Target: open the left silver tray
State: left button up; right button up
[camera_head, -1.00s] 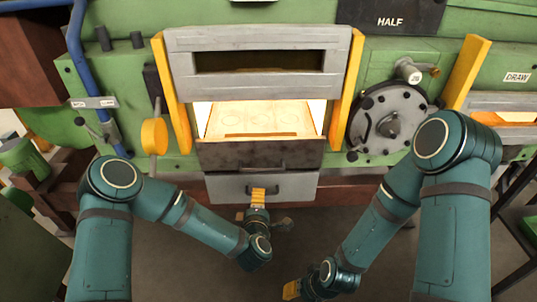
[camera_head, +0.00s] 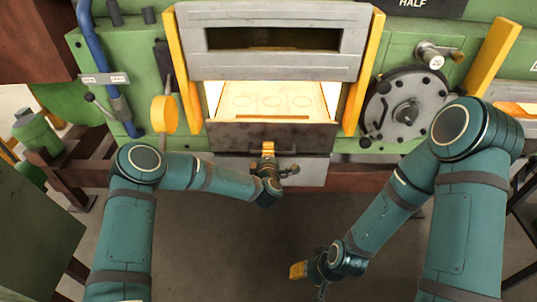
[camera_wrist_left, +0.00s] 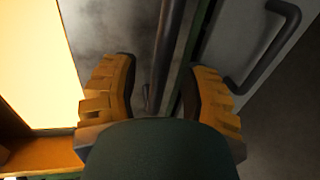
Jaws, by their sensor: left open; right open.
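The silver tray (camera_head: 313,171) is a light grey drawer front low on the furnace, partly hidden by my left arm. Its dark bar handle (camera_wrist_left: 262,55) shows at the right of the left wrist view. Directly above it is a dark, stained panel (camera_head: 230,137) with its own bar handle (camera_wrist_left: 166,50). My left gripper (camera_head: 268,148) is open at the dark panel's lower part. In the left wrist view its orange fingers (camera_wrist_left: 163,72) stand either side of the dark panel's handle; contact cannot be told. My right gripper (camera_head: 298,270) is open, low over the floor and away from the furnace.
Above the dark panel is a glowing furnace opening (camera_head: 270,98) under a grey door (camera_head: 270,65), between yellow posts. A round dark wheel (camera_head: 405,112) is at the right and a yellow disc (camera_head: 164,114) at the left. The floor (camera_head: 230,245) in front is clear.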

pick_arm(q)
jog(key=shift+w+f, duration=0.15)
jog(key=shift+w, duration=0.45)
grip_shut()
jog(key=shift+s, duration=0.1)
